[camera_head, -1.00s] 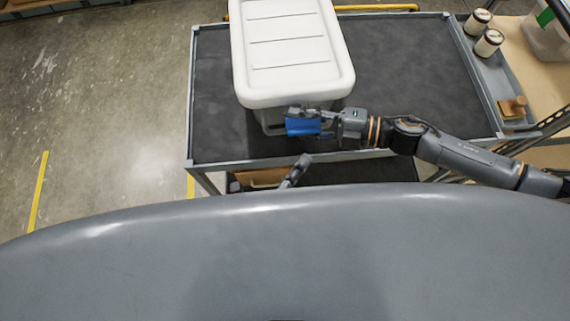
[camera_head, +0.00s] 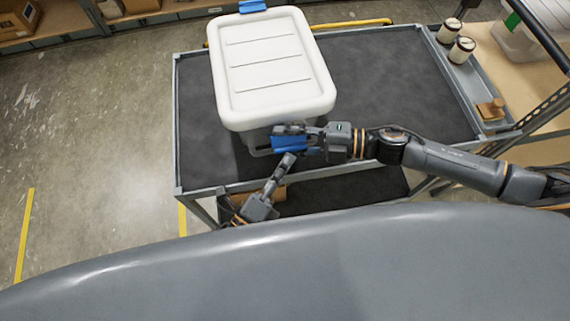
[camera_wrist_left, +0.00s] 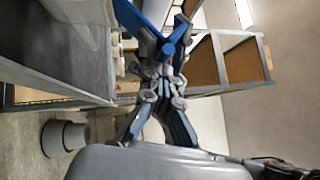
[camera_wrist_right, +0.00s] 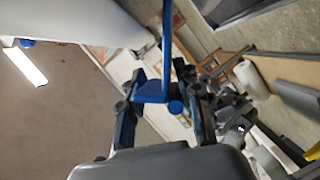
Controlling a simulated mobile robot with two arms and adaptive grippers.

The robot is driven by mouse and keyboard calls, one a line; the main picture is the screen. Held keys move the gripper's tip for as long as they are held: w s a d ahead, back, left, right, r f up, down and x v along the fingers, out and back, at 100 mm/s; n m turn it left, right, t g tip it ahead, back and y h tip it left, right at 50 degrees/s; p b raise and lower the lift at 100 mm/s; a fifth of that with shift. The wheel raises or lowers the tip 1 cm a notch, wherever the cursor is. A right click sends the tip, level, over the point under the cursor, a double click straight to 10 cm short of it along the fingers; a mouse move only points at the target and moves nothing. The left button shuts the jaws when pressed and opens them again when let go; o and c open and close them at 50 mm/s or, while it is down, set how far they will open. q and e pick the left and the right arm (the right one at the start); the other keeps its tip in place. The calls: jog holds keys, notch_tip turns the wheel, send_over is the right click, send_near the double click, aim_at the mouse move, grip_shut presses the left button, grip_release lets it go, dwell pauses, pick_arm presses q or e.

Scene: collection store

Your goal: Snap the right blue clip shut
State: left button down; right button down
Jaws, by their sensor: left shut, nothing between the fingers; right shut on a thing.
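A white lidded box (camera_head: 276,64) stands on the dark cart top. A blue clip (camera_head: 290,144) is at the box's near side, and a second blue clip (camera_head: 252,6) shows at its far side. My right gripper (camera_head: 302,138) is shut on the near clip, which also shows between its fingers in the right wrist view (camera_wrist_right: 152,92). My left gripper (camera_head: 287,160) is shut and empty, its tip just below the near clip. In the left wrist view the clip (camera_wrist_left: 168,42) is right ahead of the fingertips; whether they touch it, I cannot tell.
The cart top (camera_head: 375,75) is clear right of the box. A grey side tray (camera_head: 455,80) at the right holds two jars (camera_head: 461,50) and a small wooden item (camera_head: 491,109). The cart's raised front rim (camera_head: 225,188) lies close to both arms.

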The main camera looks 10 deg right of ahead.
pick_arm(q)
jog(key=shift+w+a+r, duration=0.1)
jog(key=shift+w+r, duration=0.25)
pick_arm(e)
jog(key=c, duration=1)
grip_release()
jog(key=shift+s+a+f, duration=0.1)
jog(key=shift+s+f, duration=0.1)
jog(key=shift+s, duration=0.1)
pick_arm(q)
jog(key=shift+f, duration=0.15)
pick_arm(e)
jog(key=shift+o, duration=0.9)
jog(key=shift+w, duration=0.15)
pick_arm(q)
jog(key=shift+s, duration=0.1)
